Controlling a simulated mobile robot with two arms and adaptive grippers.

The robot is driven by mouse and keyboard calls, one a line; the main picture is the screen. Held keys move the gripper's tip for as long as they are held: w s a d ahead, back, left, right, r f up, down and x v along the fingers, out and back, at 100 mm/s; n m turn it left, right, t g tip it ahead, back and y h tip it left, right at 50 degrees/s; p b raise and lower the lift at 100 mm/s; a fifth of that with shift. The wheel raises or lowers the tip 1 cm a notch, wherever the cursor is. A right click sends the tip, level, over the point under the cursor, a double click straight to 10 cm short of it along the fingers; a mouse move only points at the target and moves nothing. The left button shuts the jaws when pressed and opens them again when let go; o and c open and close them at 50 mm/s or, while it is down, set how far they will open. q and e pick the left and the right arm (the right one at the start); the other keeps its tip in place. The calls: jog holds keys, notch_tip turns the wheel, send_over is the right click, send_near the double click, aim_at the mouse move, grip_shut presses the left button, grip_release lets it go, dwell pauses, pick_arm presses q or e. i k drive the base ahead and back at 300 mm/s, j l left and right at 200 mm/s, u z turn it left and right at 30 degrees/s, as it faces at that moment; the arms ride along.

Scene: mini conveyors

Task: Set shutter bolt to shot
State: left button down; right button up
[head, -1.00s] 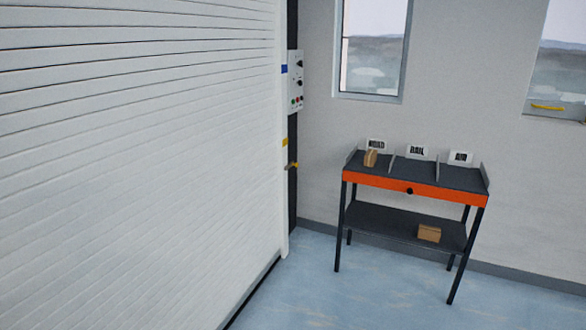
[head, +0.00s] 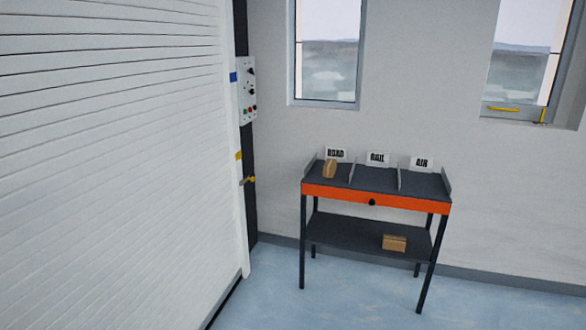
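The white roller shutter (head: 110,170) fills the left of the head view and reaches down to the floor. A small brass-yellow bolt (head: 249,180) sits low on the dark post at the shutter's right edge, below a yellow mark (head: 239,156). The bolt is too small to tell whether it is shot or drawn. Neither of my grippers is in view.
A grey control box (head: 247,90) with knobs and buttons hangs on the post above the bolt. An orange-fronted table (head: 375,193) with ROAD, RAIL and AIR bays stands against the back wall. A brown box (head: 394,243) lies on its lower shelf. Blue floor in front is clear.

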aim_at(247, 178)
jog(key=i+z, duration=0.4)
jog(key=i, duration=1.6)
jog(key=i+u, duration=0.15)
jog(key=i, duration=0.3)
jog(key=i+l+u, duration=0.15)
jog(key=i, duration=0.3)
jog(key=i+l+u, duration=0.15)
jog(key=i, duration=0.35)
jog(key=i+l+u, duration=0.15)
jog(key=i+l, duration=0.15)
jog(key=i, duration=0.1)
